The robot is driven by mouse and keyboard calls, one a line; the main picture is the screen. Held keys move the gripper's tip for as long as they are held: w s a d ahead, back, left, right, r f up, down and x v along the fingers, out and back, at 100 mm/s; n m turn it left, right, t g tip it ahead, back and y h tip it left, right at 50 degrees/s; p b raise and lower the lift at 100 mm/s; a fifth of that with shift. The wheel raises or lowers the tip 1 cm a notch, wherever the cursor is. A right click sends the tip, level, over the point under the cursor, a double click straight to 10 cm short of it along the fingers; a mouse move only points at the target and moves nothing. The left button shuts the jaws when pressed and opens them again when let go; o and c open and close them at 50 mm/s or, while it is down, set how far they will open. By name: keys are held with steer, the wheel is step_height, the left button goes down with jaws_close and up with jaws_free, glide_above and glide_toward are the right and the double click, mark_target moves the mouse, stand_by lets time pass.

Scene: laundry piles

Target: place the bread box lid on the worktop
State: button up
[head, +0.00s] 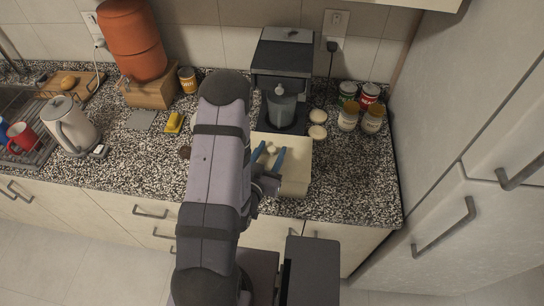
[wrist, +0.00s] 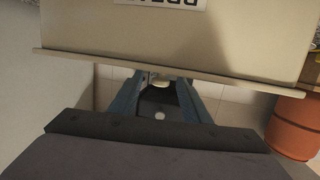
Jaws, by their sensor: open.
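The cream bread box (head: 292,188) stands on the speckled worktop (head: 345,190) near the front edge. Its flat lid (head: 298,150) lies on top of it, with a small pale knob (head: 271,149). My gripper (head: 268,155) is over the lid, its two blue fingers open on either side of the knob. The knob (wrist: 160,82) lies between the open fingers (wrist: 161,80). I cannot tell whether either finger touches it.
A coffee machine (head: 283,57) stands behind the box. Two small round cream items (head: 318,124) and several jars (head: 371,119) are to the right. A yellow sponge (head: 174,122) and a kettle (head: 71,126) are left of my arm. Worktop right of the box is clear.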

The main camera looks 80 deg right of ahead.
mark_target(276, 145)
steer(key=shift+d, duration=0.1)
steer(key=shift+s+d+f+b, duration=0.2)
steer(key=shift+d+b, duration=0.4)
steer(key=shift+b, duration=0.55)
steer(key=shift+b+x, duration=0.75)
steer(key=shift+b, duration=0.1)
steer(key=shift+d+r+p, duration=0.2)
steer(key=shift+d+p, duration=0.15)
steer(key=shift+p, duration=0.1)
steer(key=shift+p+x, duration=0.35)
steer(key=shift+x, duration=0.5)
steer(key=shift+f, duration=0.1)
jaws_close()
